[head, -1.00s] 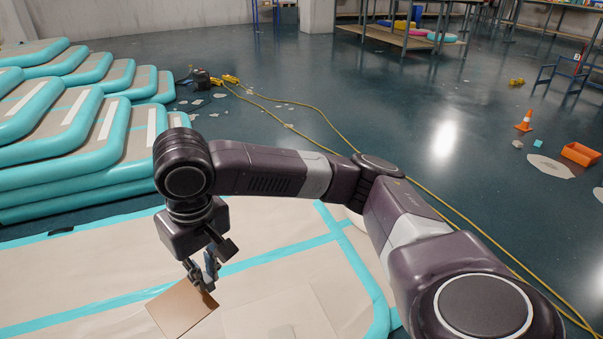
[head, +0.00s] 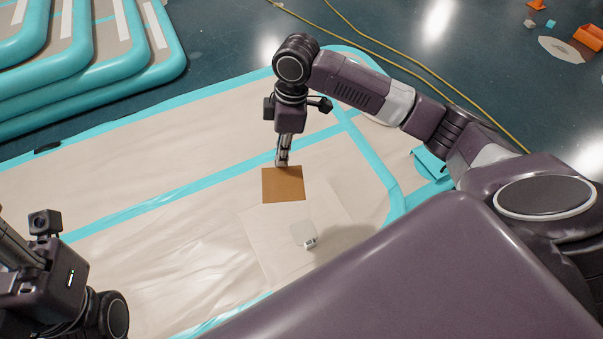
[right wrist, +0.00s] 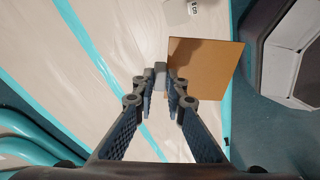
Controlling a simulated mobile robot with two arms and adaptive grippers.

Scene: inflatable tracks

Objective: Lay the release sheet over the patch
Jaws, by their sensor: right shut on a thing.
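The release sheet (head: 283,186) is a brown square. My right gripper (head: 282,163) is shut on its far edge and holds it low over the beige track surface. In the right wrist view the sheet (right wrist: 208,70) extends to the right of the fingertips (right wrist: 160,76). The patch (head: 301,233) looks like a small pale square in the head view, just nearer to me than the sheet and not covered by it. It is partly cut off at the top of the wrist view (right wrist: 176,12). My left arm shows at the lower left; its fingertips are out of frame.
A small white block (head: 310,243) with dark marks sits at the patch's edge. The beige surface (head: 150,260) around is flat and mostly clear, with teal bands. Stacked teal-edged inflatables (head: 90,75) stand at the upper left. A yellow cable (head: 400,70) crosses the floor behind.

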